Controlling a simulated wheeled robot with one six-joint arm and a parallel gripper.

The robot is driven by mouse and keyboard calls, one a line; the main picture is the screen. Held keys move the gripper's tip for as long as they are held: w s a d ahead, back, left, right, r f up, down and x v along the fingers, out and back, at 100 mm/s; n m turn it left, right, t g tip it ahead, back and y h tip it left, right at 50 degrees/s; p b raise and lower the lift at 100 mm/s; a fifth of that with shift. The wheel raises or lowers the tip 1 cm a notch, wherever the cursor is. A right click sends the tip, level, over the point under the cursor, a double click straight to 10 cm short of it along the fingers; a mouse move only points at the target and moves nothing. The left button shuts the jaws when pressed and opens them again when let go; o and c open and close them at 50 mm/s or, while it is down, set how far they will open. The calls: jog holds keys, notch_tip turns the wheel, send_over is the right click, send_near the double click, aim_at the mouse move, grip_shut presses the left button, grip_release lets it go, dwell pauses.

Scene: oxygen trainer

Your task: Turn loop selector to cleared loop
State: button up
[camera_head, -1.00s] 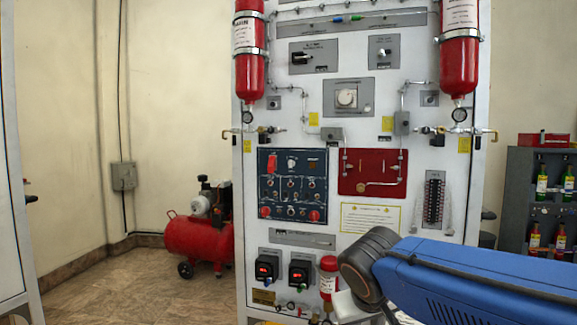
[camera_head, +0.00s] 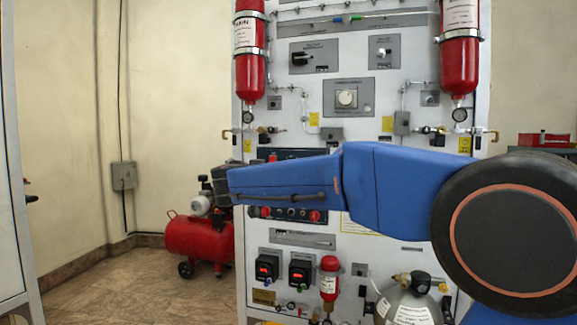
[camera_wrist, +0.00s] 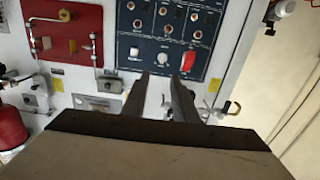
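Which control is the loop selector I cannot tell for sure. In the head view, a grey plate with a black-handled selector (camera_head: 301,58) is at the upper left of the white panel. A smaller plate with a knob (camera_head: 382,52) is to its right, and a large round pale knob (camera_head: 347,98) sits below them. In the wrist view, the dark blue panel (camera_wrist: 150,30) appears upside down, with a white knob (camera_wrist: 162,59) and a red switch cover (camera_wrist: 189,62). My gripper (camera_wrist: 160,76) is open and empty, its fingertips over this panel's edge. My arm hides most of this panel in the head view.
Red cylinders (camera_head: 459,60) (camera_head: 249,60) flank the panel. Thin tubing and a grey box (camera_wrist: 110,82) lie near my gripper. A red compressor (camera_head: 197,236) stands on the floor at left. A grey tank (camera_head: 410,305) is at lower right.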

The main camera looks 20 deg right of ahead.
jog(key=x, duration=1.7)
jog(key=shift+w+r, duration=0.35)
jog(key=shift+r, duration=0.1)
jog(key=shift+a, duration=0.15)
jog(key=shift+c, duration=0.6)
grip_shut()
